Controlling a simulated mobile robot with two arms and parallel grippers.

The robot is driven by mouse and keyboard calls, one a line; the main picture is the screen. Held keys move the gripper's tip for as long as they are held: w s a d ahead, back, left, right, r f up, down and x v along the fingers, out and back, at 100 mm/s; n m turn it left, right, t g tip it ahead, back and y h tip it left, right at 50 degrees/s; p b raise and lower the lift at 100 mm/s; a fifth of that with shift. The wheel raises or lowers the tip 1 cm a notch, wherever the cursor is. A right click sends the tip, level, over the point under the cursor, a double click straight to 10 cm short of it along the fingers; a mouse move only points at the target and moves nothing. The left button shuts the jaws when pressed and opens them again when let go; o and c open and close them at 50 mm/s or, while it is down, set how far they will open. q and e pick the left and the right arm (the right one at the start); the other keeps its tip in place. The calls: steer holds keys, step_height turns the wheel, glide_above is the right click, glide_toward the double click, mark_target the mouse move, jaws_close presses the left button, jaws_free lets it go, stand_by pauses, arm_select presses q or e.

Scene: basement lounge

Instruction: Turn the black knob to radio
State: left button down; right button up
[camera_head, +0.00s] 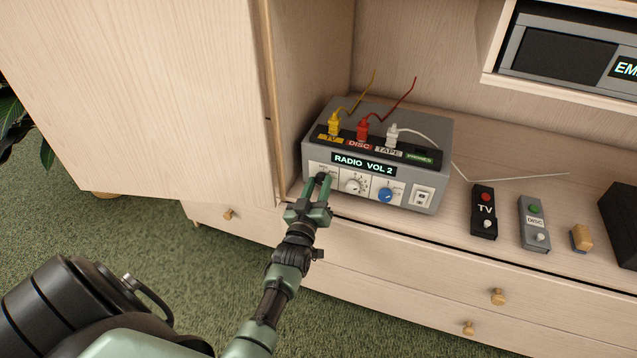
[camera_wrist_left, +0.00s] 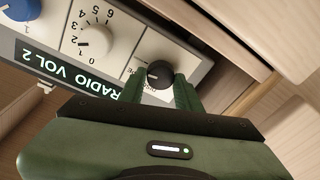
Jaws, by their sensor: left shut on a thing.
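A grey radio unit (camera_head: 436,150) stands on the cabinet shelf. Its display (camera_head: 363,164) reads "RADIO VOL 2". My left gripper (camera_head: 319,182) is at the left end of its front panel and covers the black knob in the head view. In the left wrist view the black knob (camera_wrist_left: 159,74) sits between the two fingers of the left gripper (camera_wrist_left: 160,92), which is shut on it. The labels around the knob are partly hidden by the fingers. A white knob (camera_head: 353,186) and a blue knob (camera_head: 386,195) sit to its right. My right gripper is not in view.
Yellow, red and white plugs (camera_head: 391,136) stand in the unit's top. A wooden door (camera_head: 150,90) stands close on the left.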

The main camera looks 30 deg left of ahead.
arm_select(q)
steer(key=shift+f+m, duration=0.1)
steer(key=shift+m, duration=1)
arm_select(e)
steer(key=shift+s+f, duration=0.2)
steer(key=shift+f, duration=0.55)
arm_select(q)
steer(key=c, duration=1)
jaws_free()
steer(key=shift+s, duration=0.1)
steer(key=shift+s+d, duration=0.1)
steer(key=shift+s, duration=0.15)
steer(key=p+v, duration=0.1)
steer(key=v, duration=0.6)
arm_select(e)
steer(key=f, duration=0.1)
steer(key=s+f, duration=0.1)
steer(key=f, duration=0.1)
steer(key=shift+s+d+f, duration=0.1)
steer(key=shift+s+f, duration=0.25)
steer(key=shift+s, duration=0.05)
arm_select(q)
steer(key=shift+f, duration=0.15)
